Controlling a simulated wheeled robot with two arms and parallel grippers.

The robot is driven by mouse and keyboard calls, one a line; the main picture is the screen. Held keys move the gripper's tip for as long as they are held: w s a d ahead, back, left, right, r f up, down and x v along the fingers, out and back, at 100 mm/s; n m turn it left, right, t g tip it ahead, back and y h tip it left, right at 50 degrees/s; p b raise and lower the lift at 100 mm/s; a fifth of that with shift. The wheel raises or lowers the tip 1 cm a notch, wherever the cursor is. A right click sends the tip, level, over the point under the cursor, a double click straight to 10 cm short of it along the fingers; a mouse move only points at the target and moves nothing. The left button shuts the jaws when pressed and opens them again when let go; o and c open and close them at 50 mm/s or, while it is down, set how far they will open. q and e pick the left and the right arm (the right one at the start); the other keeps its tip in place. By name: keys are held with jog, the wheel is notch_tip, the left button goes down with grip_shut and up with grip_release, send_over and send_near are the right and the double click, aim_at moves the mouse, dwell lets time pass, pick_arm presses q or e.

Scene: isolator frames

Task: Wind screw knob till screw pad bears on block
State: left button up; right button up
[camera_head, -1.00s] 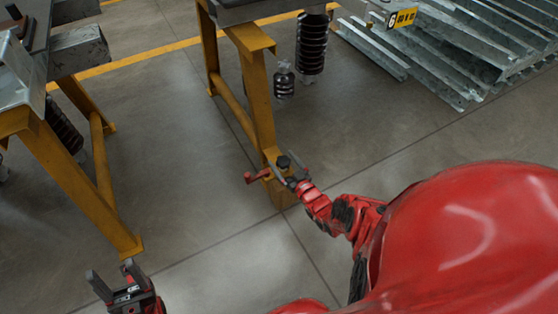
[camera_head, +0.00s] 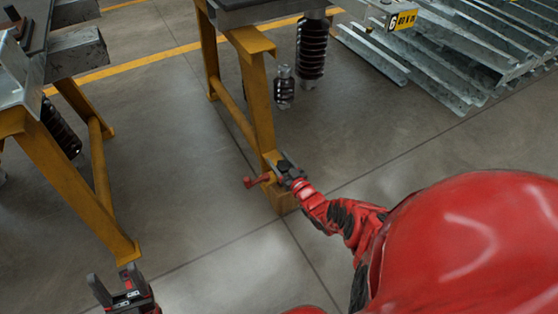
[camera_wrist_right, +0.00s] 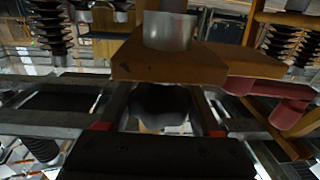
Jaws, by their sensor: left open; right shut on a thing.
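A dark knob (camera_wrist_right: 160,103) sits between the two fingers of my right gripper (camera_wrist_right: 160,118), which is shut on it. Above it in the right wrist view is an orange-brown plate (camera_wrist_right: 205,65) with a grey metal cylinder (camera_wrist_right: 170,30) on its far side. I cannot tell whether that cylinder is the screw pad. In the head view the right gripper (camera_head: 288,170) is at the foot of an orange leg. A tan block-like foot (camera_head: 283,200) is just below it. The contact between pad and block is hidden. My left gripper (camera_head: 113,276) is open and empty at lower left.
A red bar (camera_head: 256,181) sticks out left of the right gripper; a red part also shows in the wrist view (camera_wrist_right: 270,95). Orange trestles (camera_head: 262,100) carry the benches. The middle floor is clear.

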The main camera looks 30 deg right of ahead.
jog(key=shift+c, duration=0.3)
jog(key=shift+h, duration=0.3)
jog(key=shift+d+m+h+p, duration=0.2)
jog(key=shift+m+h+p, duration=0.45)
jog(key=shift+m+h, duration=0.2)
jog(key=shift+h, duration=0.35)
jog(key=shift+a, duration=0.1)
jog(key=shift+d+m+h, duration=0.25)
jog(key=shift+m+h, duration=0.3)
jog(key=shift+h, duration=0.15)
jog(key=shift+s+d+f+m+g+h+b, duration=0.15)
jog(key=shift+m+g+h+b, duration=0.2)
jog(key=shift+h+b, duration=0.25)
